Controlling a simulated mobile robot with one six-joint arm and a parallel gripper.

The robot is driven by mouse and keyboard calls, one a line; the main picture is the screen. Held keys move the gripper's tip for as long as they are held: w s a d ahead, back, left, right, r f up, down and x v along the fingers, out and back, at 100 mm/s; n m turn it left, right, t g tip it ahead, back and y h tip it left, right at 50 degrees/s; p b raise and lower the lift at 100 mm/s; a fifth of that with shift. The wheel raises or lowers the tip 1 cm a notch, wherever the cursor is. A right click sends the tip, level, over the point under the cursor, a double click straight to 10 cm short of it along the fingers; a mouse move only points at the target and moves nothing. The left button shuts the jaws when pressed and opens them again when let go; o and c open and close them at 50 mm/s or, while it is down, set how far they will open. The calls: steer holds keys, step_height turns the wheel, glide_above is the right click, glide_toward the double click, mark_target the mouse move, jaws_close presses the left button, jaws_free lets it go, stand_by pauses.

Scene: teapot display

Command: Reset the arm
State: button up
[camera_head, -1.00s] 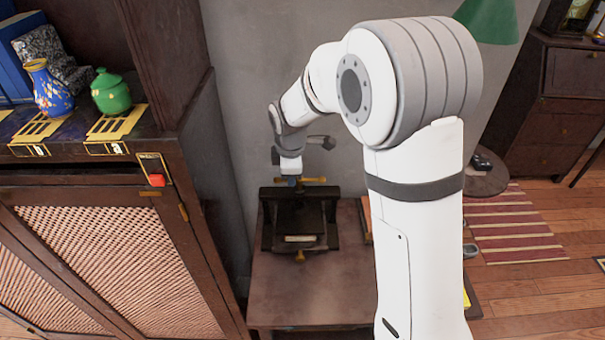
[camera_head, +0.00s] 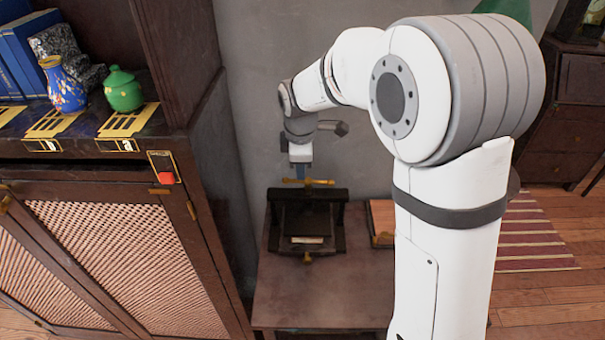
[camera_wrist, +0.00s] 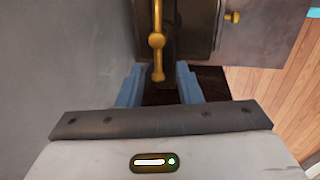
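My arm rises in front of the head camera and bends over toward the small table by the wall. My gripper (camera_wrist: 160,85) points down, and its two blue fingers stand apart with nothing between them that I can see gripped. In the wrist view a brass handle bar (camera_wrist: 157,40) of the black press lies just beyond the fingertips. In the head view the gripper (camera_head: 303,172) is above the dark press (camera_head: 310,222), and its fingers are small there.
The press stands on a brown table (camera_head: 320,290) against the grey wall. A wooden cabinet (camera_head: 120,270) at left bears a green teapot (camera_head: 123,92) and a blue floral vase (camera_head: 64,88). A red button (camera_head: 165,177) is on its front. A striped rug (camera_head: 530,235) lies right.

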steer(key=shift+s+r, duration=0.25)
steer(key=shift+r, duration=1)
steer(key=s+d+r+m, duration=0.1)
steer(key=s+d+m, duration=0.7)
steer(key=s, duration=0.4)
steer(key=s+d+r+m, duration=0.1)
steer(key=s+d+m, duration=0.8)
steer(key=s, duration=0.3)
steer(key=shift+r+m+t, duration=0.3)
steer(key=shift+r+m, duration=0.05)
steer(key=shift+m, duration=0.35)
steer(key=shift+o, duration=0.5)
